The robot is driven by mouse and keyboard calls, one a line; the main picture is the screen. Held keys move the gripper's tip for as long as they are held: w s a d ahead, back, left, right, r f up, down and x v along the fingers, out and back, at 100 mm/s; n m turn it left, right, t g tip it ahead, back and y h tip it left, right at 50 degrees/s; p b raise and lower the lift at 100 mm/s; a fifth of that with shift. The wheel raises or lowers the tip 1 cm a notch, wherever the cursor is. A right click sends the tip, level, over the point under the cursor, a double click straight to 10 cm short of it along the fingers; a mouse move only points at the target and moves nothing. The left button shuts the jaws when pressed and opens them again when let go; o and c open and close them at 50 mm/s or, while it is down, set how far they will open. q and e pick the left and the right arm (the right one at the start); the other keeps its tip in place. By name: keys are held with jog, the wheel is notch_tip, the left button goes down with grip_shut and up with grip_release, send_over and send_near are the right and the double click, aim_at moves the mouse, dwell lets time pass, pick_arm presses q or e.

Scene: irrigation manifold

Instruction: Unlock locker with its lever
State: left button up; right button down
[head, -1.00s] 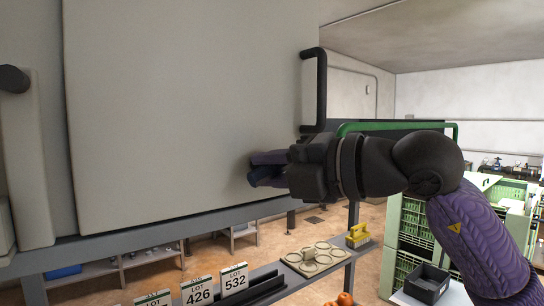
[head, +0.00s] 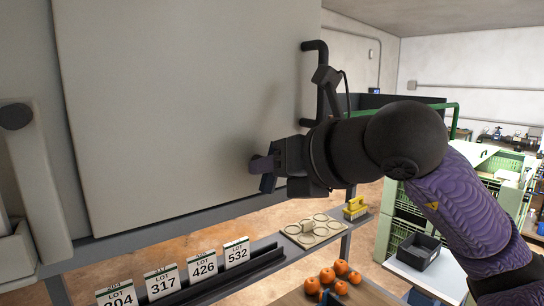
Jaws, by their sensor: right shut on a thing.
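The locker's broad pale grey door (head: 185,110) fills the left and middle of the head view. A black bar handle (head: 321,95) stands upright at its right edge. A long pale bar with a dark round cap (head: 18,116) hangs at the far left; I cannot tell whether it is the lever. My right gripper (head: 262,174) reaches in from the right and lies in front of the door's lower right part, below and left of the handle. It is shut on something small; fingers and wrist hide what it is. My left gripper is not in view.
A grey rail (head: 225,211) runs below the door. Lower down are numbered lot cards (head: 202,265), a tray with round recesses (head: 314,232), a yellow object (head: 354,208) and several oranges (head: 327,275). Green crates (head: 402,232) and a black bin (head: 420,257) stand at right.

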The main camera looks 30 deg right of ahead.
jog(key=shift+n+h+p, duration=0.3)
jog(key=shift+n+h, duration=0.5)
jog(key=shift+n, duration=0.4)
jog(key=c, duration=0.5)
grip_release()
jog(key=shift+s+r, duration=0.1)
jog(key=shift+s, duration=0.2)
jog(key=b+v, duration=0.1)
jog(key=v, duration=0.8)
